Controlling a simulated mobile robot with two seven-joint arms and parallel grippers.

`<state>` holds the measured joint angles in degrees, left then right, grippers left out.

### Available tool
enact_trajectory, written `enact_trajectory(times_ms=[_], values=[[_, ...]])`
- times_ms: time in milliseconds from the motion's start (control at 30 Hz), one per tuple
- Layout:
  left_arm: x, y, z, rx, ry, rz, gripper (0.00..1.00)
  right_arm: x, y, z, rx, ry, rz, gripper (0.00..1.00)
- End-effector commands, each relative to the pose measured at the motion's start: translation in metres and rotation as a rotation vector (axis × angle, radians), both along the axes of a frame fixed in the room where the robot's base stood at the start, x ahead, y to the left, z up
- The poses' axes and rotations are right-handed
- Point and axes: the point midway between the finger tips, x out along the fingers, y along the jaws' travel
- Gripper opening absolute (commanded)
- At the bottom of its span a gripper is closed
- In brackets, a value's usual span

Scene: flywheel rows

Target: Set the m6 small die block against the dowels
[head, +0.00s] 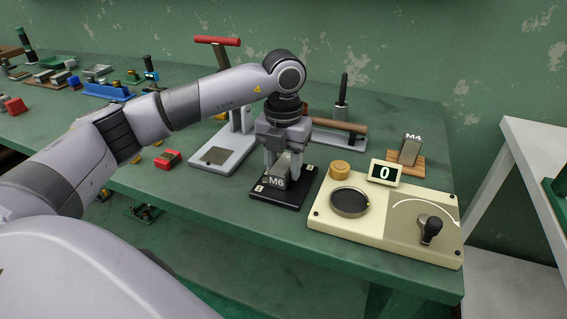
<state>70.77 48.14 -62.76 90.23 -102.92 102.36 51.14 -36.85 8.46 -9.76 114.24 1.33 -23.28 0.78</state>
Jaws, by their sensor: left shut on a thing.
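The M6 die block (277,180) is a small grey metal block marked M6 on its front. It is at the black base plate (288,200) near the table's front edge. My left gripper (285,158) points down and is shut on the block from above. The dowels cannot be made out; the gripper and block cover part of the plate. Whether the block touches the plate or any dowel, I cannot tell. My right gripper is not in view.
A cream device with a round pan (349,202), a lever knob (431,229) and a display reading 0 (384,173) stands right of the plate. An M4 block (410,149) sits on a wooden stand behind it. A red-handled press (217,42) and a red block (167,159) are left.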

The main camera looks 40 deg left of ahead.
Motion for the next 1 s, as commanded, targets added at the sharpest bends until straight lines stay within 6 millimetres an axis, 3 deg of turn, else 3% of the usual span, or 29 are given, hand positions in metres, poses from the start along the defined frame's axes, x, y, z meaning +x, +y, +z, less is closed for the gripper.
enact_trajectory(times_ms=[233, 267, 333, 367, 667, 1000], values=[[0.001, 0.003, 0.002, 0.002, -0.005, 0.004, 0.00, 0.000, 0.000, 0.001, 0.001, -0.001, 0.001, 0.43], [0.001, 0.003, 0.002, 0.003, -0.004, 0.004, 0.48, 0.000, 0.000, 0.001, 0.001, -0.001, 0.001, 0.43], [0.000, 0.003, 0.002, 0.002, -0.004, 0.004, 0.71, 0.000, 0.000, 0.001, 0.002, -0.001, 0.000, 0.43], [0.000, 0.003, 0.002, 0.002, -0.004, 0.004, 0.75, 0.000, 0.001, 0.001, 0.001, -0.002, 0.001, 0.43], [-0.001, 0.002, -0.001, 0.002, 0.003, 0.001, 0.75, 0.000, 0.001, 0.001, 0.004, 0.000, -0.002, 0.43], [0.001, 0.002, 0.049, 0.001, -0.005, 0.002, 0.75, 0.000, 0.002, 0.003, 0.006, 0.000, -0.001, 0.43]])
